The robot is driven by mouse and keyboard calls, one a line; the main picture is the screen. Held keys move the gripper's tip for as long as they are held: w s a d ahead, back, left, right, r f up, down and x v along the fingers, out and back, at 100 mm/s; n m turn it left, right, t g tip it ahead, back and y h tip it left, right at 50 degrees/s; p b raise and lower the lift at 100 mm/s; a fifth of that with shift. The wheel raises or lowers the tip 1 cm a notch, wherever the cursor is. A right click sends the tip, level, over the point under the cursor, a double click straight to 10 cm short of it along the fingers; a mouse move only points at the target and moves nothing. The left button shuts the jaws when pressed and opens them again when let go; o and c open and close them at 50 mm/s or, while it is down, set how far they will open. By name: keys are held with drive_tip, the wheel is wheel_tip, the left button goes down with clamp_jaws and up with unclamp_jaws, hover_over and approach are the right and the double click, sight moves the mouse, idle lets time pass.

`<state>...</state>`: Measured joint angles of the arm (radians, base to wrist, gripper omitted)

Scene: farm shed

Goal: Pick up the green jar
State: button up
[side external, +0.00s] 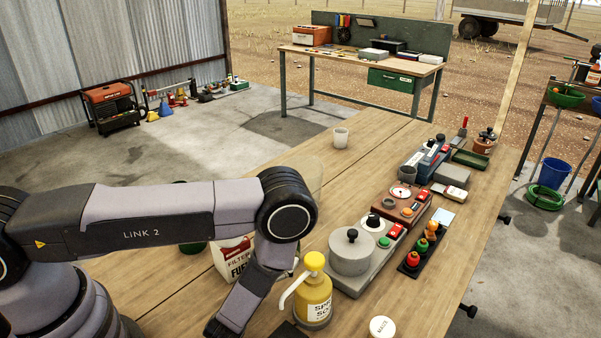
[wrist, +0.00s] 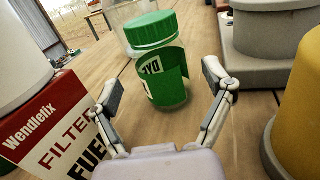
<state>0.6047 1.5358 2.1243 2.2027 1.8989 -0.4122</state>
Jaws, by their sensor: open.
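The green jar (wrist: 163,75) stands upright on the wooden table, just beyond my gripper in the wrist view. It has a ribbed green lid and a dark label with white lettering. My gripper (wrist: 167,90) is open, with one finger toward each side of the jar. A gap shows between the right finger and the jar, and nothing is held. In the side external view a small dark green patch (side external: 193,247) shows behind my arm; I cannot tell if it is the jar. My fingertips are hidden there.
A white and red Wendlefix filter box (wrist: 48,122) stands close on the left. A yellow pump bottle (side external: 313,295) and a grey machine with a round pot (side external: 352,252) are on the right. A clear container (wrist: 125,20) is behind the jar. A white cup (side external: 341,138) stands farther back.

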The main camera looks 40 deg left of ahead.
drive_tip(key=x, duration=0.7)
drive_tip(key=shift+w, duration=0.1)
drive_tip(key=c, duration=1.1)
